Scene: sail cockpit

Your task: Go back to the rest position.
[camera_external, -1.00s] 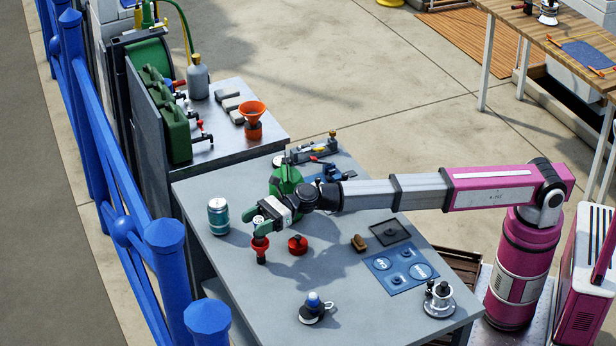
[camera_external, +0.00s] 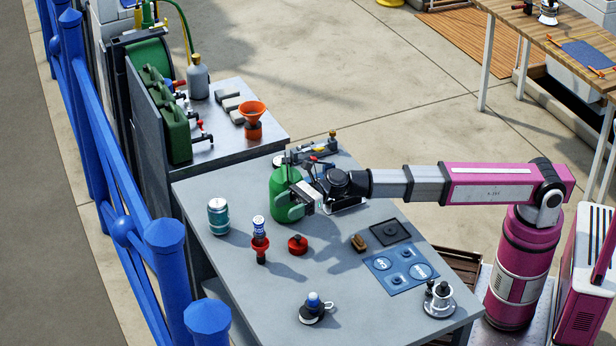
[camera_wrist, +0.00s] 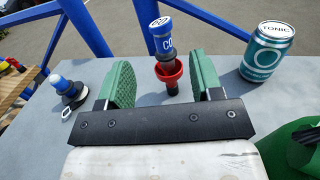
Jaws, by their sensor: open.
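My gripper (camera_external: 291,208) is above the grey table (camera_external: 225,270), in front of the green container (camera_external: 279,188). Its two green fingers are spread apart and empty, and they also show in the wrist view (camera_wrist: 164,80). A small blue and white can or bottle (camera_external: 259,226) stands upright in a red funnel-shaped holder (camera_external: 260,249). In the wrist view the blue can (camera_wrist: 160,38) is beyond the fingertips, seen between them and apart from them. The arm reaches in from the right; part of the green container is hidden behind my gripper.
A teal can (camera_external: 218,217) stands at the table's left. A red round knob-like piece (camera_external: 297,245), a small black item with a blue top (camera_external: 313,306), a brown block (camera_external: 359,243) and a blue mat (camera_external: 400,270) lie nearby. A blue railing (camera_external: 165,265) runs along the left.

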